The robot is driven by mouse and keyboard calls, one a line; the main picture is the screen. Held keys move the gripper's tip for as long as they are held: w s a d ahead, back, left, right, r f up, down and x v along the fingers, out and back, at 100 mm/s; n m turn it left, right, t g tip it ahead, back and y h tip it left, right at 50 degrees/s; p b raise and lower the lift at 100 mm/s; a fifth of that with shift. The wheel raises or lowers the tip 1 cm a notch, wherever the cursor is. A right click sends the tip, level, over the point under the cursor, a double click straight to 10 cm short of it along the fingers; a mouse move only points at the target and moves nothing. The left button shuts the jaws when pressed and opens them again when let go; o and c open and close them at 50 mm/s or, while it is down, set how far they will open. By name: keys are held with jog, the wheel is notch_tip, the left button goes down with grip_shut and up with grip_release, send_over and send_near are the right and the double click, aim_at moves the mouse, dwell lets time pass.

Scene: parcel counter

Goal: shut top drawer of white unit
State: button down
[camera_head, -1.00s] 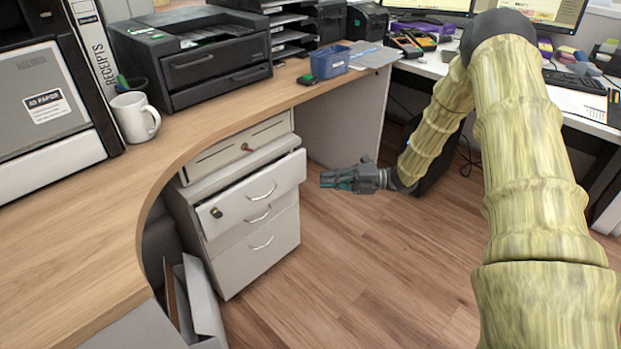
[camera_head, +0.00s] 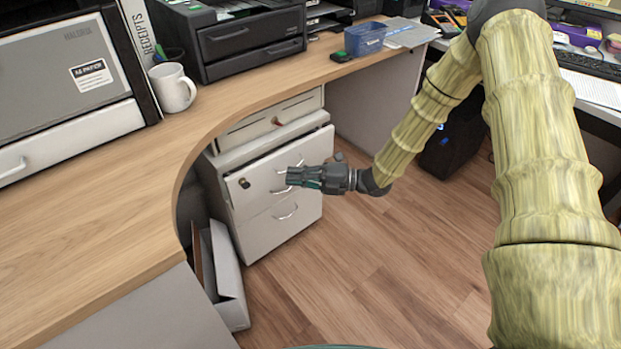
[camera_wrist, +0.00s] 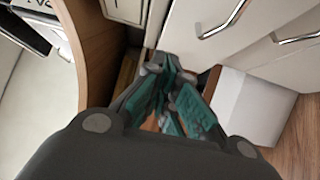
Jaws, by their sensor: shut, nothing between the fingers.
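The white unit (camera_head: 282,230) stands under the curved wooden desk. Its top drawer (camera_head: 262,170) stands out past the fronts below, with a dark lock at its left and a bar handle partly behind my gripper. My gripper (camera_head: 290,177) is shut and empty, pointing left in front of the drawer front. I cannot tell whether it touches the drawer. In the wrist view my gripper's teal-padded fingers (camera_wrist: 162,68) come together near the white fronts, and a bar handle (camera_wrist: 224,22) shows to their upper right.
A white box with a key (camera_head: 272,121) is beneath the desktop, above the unit. An open pale box (camera_head: 228,280) stands on the floor left of the unit. The desk edge (camera_head: 185,165) curves close on the left. Wooden floor (camera_head: 400,260) is clear to the right.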

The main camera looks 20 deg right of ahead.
aim_at(266, 163)
jog(key=shift+w+a+b, duration=0.35)
jog(key=shift+w+a, duration=0.65)
jog(key=shift+w, duration=0.2)
jog(key=shift+w+a+b, duration=0.3)
jog(key=shift+w+a, duration=0.65)
jog(key=shift+w, duration=0.2)
jog(key=shift+w, duration=0.1)
jog(key=shift+w+a, duration=0.25)
jog(key=shift+w, duration=0.3)
jog(key=shift+w+a, duration=0.25)
jog(key=shift+w, duration=0.3)
